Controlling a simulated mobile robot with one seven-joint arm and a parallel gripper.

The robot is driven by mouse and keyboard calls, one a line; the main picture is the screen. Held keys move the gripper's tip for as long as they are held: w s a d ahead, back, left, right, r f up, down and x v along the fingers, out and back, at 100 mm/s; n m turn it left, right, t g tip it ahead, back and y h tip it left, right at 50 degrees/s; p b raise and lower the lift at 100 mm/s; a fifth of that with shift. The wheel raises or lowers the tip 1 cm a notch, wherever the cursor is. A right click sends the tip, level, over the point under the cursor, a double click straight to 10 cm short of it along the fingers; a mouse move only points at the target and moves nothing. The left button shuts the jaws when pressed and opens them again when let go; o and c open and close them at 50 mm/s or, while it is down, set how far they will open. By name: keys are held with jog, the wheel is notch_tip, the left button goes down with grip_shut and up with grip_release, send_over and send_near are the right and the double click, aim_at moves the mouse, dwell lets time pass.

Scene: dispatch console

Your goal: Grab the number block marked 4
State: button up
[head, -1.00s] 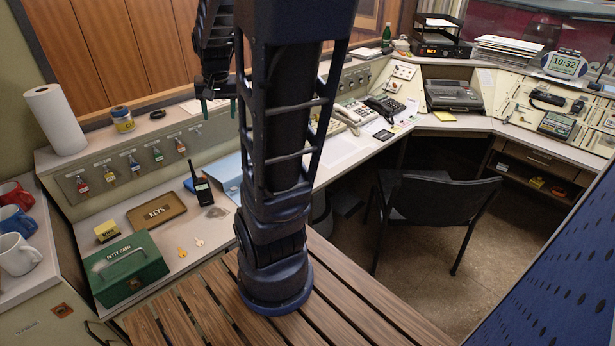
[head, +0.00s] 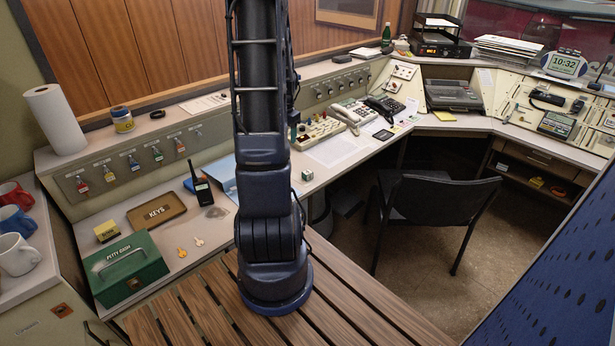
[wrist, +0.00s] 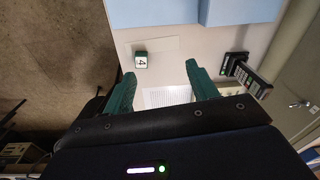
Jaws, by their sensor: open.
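The number block marked 4 (wrist: 141,60) is a small white-topped cube with green sides. In the wrist view it sits on the pale desk top, ahead of my gripper and nearer its left finger. In the head view the block (head: 307,175) sits on the desk just right of my arm, near the front edge. My gripper (wrist: 160,72) has green fingers spread apart, with nothing held between them. In the head view my gripper is mostly hidden behind my arm.
A pale sheet (head: 333,149) lies behind the block, with a beige keypad console (head: 318,131) and phone (head: 352,113) beyond. A blue folder (head: 222,176) lies left of my arm. A black chair (head: 437,205) stands before the desk.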

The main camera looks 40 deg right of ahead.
jog(key=s+d+f+m, duration=0.3)
jog(key=s+d+f, duration=0.2)
jog(key=d+f, duration=0.4)
send_over(307, 172)
jog(key=d, duration=0.1)
jog(key=shift+g, duration=0.4)
notch_tip(307, 172, down, 6)
jog(key=shift+s, duration=0.15)
jog(key=shift+a+f, duration=0.2)
jog(key=shift+f, duration=1.15)
jog(key=shift+a+f, duration=0.15)
jog(key=shift+f, duration=1.2)
jog(key=shift+c, duration=0.2)
jog(key=c, duration=1)
